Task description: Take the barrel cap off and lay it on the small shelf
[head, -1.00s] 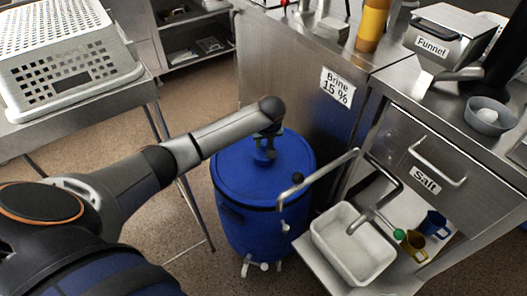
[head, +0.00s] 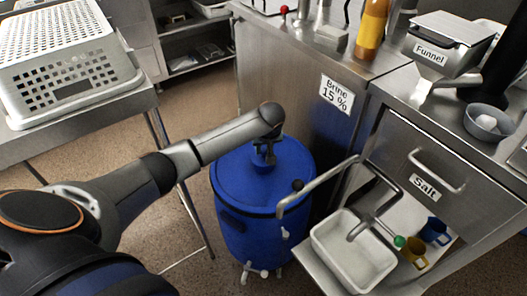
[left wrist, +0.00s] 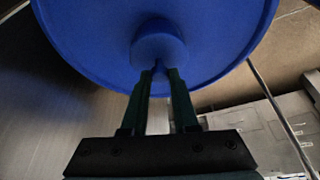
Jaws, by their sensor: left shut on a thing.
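The blue barrel (head: 255,228) stands on the floor, left of the salt cabinet. Its round blue cap (head: 232,175) is on top and has a small knob in the middle. My left gripper (head: 266,156) is over the cap, with its arm coming in from the left. In the left wrist view the two fingers (left wrist: 158,72) are shut on the blue knob (left wrist: 158,46), and the cap (left wrist: 90,45) spreads around it. I see no clear gap between cap and barrel. A low shelf (head: 312,268) is right of the barrel; I cannot tell whether it is the small shelf. My right gripper is not in view.
A bent metal pipe (head: 318,183) reaches close to the barrel's right side. A white tub (head: 352,252) and several cups stand on the right. The steel cabinet labelled Brine (head: 290,85) is behind. A perforated white basket (head: 70,75) sits on the left table.

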